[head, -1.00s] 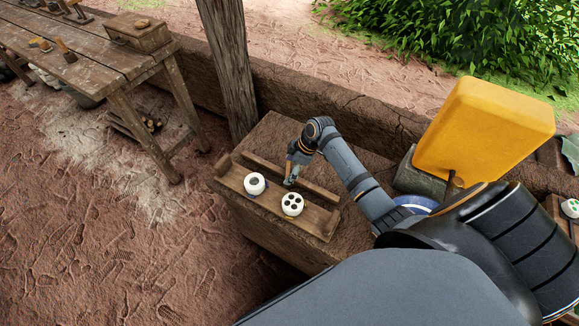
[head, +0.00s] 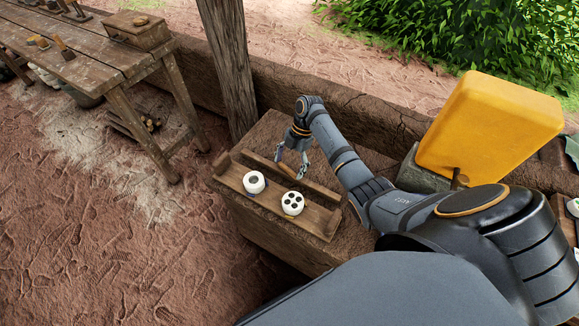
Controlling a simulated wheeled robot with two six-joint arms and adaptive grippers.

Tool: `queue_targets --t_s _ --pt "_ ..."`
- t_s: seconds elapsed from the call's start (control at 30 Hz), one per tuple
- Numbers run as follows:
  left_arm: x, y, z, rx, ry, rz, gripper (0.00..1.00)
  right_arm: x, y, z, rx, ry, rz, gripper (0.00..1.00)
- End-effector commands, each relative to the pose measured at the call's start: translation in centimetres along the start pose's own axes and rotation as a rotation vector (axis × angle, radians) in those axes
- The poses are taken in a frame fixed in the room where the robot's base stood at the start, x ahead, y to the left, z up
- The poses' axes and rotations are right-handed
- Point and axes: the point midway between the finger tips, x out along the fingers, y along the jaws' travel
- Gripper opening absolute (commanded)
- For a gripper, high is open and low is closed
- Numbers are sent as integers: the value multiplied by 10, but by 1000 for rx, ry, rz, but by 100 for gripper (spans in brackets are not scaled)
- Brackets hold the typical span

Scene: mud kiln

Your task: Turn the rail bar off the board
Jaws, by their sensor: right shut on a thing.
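A wooden board (head: 319,223) lies on the mud-brick block, with a raised wooden rail bar (head: 322,191) along its far side. Two white round pieces stand on the board: one with a single dark hole (head: 253,183) at the left, and one with several dark holes (head: 292,203) at the right. My right gripper (head: 290,167) reaches down at the middle of the bar, behind the white pieces. Its fingers are spread to either side of a brown wooden part, and it is shut on the rail bar. The fingers hide part of the bar. My left gripper is out of view.
A yellow jerrycan (head: 490,128) stands to the right on a grey block, close to my right arm. A wooden post (head: 230,70) rises behind the board. A low mud wall (head: 370,125) runs behind. A workbench (head: 90,60) with tools stands at the upper left.

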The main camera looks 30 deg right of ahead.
Motion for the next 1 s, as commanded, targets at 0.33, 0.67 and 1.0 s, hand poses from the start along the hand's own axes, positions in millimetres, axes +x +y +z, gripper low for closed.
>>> queue_targets --t_s 0.33,0.67,1.0 --pt "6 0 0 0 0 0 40 2 0 0 -118 1 -50 53" --pt "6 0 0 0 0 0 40 1 0 0 -137 0 -58 53" --pt "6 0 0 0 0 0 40 1 0 0 -136 0 -58 100"
